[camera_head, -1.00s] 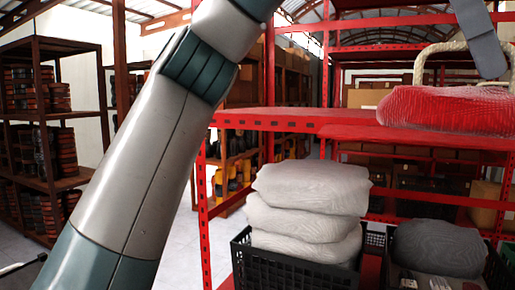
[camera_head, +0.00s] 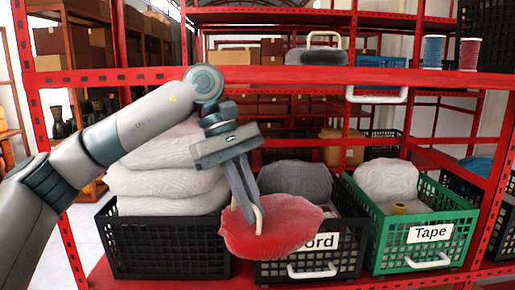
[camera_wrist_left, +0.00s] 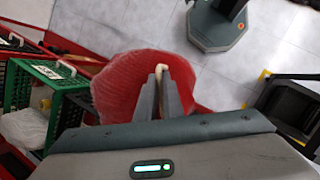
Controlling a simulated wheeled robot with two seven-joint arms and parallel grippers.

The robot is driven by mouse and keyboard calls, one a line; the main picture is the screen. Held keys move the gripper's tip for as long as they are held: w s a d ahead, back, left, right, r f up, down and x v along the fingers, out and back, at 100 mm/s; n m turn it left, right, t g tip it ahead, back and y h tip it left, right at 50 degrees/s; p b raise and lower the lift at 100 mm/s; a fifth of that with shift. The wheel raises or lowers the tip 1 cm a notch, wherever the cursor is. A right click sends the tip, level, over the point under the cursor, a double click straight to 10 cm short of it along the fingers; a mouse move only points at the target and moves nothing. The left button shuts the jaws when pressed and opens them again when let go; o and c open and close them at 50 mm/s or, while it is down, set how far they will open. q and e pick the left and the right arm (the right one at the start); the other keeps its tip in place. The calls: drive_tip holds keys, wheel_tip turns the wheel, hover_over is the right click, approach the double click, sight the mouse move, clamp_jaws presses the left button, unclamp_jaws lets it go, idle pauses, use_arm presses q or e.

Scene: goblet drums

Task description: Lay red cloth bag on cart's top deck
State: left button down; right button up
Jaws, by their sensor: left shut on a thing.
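The red cloth bag (camera_head: 285,222) hangs in front of the lower shelf's crates in the head view. My left gripper (camera_head: 253,212) is shut on its cream loop handle (camera_head: 259,218). In the left wrist view the bag (camera_wrist_left: 115,92) hangs beyond the fingers (camera_wrist_left: 161,78), over the floor beside the rack. A dark frame with yellow corners (camera_wrist_left: 292,105) stands on the floor at the right of that view; I cannot tell whether it is the cart. No cart shows in the head view. My right gripper is out of view.
A red rack holds a black crate of grey sacks (camera_head: 165,245), a black "Cord" crate (camera_head: 340,262) and a green "Tape" crate (camera_head: 430,250). Pale tiled floor (camera_wrist_left: 215,75) is open in the wrist view.

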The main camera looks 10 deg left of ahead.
use_arm(q)
drive_tip(key=s+a+f+m+g+b, duration=0.1)
drive_tip(key=s+a+f+m, duration=0.1)
drive_tip(key=f, duration=0.8)
drive_tip(key=s+a+f+m+g+y+b, duration=0.1)
drive_tip(key=s+f+m, duration=0.3)
drive_tip(key=f, duration=0.7)
drive_tip(key=s+a+f+m+g+y+b, duration=0.1)
drive_tip(key=s+a+f+m, duration=0.2)
drive_tip(key=f, duration=0.8)
drive_tip(key=shift+s+a+f, duration=0.25)
drive_tip(key=shift+s+a, duration=0.2)
drive_tip(key=shift+s, duration=0.6)
